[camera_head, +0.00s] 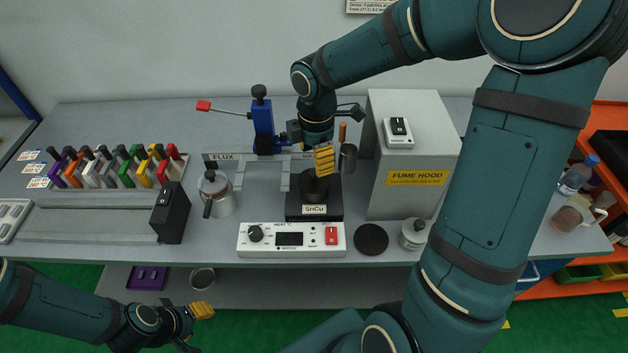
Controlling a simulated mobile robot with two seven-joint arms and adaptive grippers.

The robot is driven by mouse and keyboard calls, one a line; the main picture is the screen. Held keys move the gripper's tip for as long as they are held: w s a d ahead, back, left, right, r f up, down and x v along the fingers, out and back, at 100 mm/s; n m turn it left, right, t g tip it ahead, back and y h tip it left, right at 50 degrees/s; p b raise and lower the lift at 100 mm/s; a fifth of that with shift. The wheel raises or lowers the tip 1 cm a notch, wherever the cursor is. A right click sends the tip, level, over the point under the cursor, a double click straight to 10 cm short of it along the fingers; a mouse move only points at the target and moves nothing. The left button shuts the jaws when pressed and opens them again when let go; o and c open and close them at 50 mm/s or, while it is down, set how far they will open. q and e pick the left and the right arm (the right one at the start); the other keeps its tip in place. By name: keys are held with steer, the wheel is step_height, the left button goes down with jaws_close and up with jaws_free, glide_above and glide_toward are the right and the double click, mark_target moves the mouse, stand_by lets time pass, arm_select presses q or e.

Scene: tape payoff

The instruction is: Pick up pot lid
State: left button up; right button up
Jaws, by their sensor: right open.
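A black solder pot (314,208) labelled SnCu stands on the bench behind the white heat control box (290,241). A dark round lid (315,186) appears to sit on top of it; its upper part is hidden by my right gripper. My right gripper (324,160), with yellow fingers, points down directly over the lid and is open. I cannot tell whether the fingers touch the lid. My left gripper (203,311) is low at the left, in front of the bench and far from the pot; its opening cannot be made out.
A grey fume hood (412,150) stands close right of the pot. A blue clamp stand (263,125) is behind left, and a metal pot (217,194) with a black handle is left. A flat black disc (371,239) and a small canister (413,234) lie in front right.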

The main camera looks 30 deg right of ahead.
mark_target(314, 172)
steer(key=f, duration=0.2)
steer(key=f+b, duration=0.1)
steer(key=f, duration=0.2)
steer(key=shift+w+a+f, duration=0.1)
steer(key=shift+a+f, duration=0.1)
steer(key=shift+f, duration=0.15)
jaws_close()
